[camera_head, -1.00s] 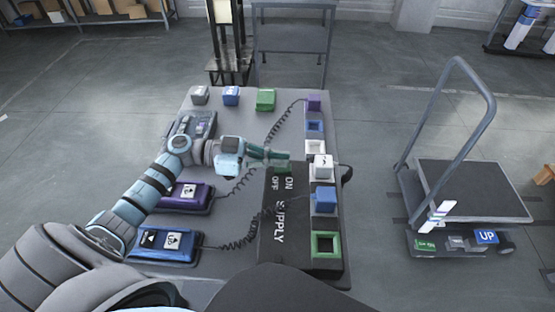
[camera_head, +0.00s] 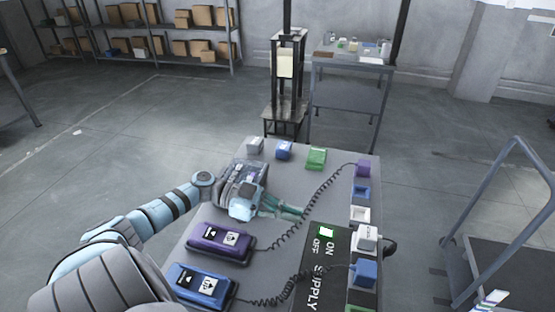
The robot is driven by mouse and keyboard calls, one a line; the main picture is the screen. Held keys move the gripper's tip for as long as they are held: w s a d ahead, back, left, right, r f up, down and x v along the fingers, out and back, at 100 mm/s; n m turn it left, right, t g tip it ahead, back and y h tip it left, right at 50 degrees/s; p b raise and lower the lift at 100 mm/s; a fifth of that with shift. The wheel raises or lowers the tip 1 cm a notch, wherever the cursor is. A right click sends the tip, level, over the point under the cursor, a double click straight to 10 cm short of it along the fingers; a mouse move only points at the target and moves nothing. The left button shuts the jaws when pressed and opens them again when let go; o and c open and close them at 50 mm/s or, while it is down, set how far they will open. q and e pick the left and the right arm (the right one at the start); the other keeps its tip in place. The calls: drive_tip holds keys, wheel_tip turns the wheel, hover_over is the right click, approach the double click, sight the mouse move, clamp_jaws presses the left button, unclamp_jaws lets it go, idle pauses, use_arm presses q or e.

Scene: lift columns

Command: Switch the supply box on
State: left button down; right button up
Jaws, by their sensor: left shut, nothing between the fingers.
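The black supply box (camera_head: 322,267) lies at the right side of the grey table, marked ON, OFF and SUPPLY. Its switch (camera_head: 326,231) shows a bright white face with a green edge beside the word ON. My left gripper (camera_head: 300,213) is shut and empty, just left of and beyond the switch, apart from it in the picture. The near end of the box is cut off by the picture's lower edge. My right gripper is not in view.
A purple pendant (camera_head: 222,241) and a blue pendant (camera_head: 200,286) lie left of the box on coiled cords. Plugs, including a green one (camera_head: 316,158), stand at the table's far edge. Sockets line the right side. A cart (camera_head: 505,255) stands to the right.

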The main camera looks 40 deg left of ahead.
use_arm(q)
drive_tip(key=shift+v, duration=2)
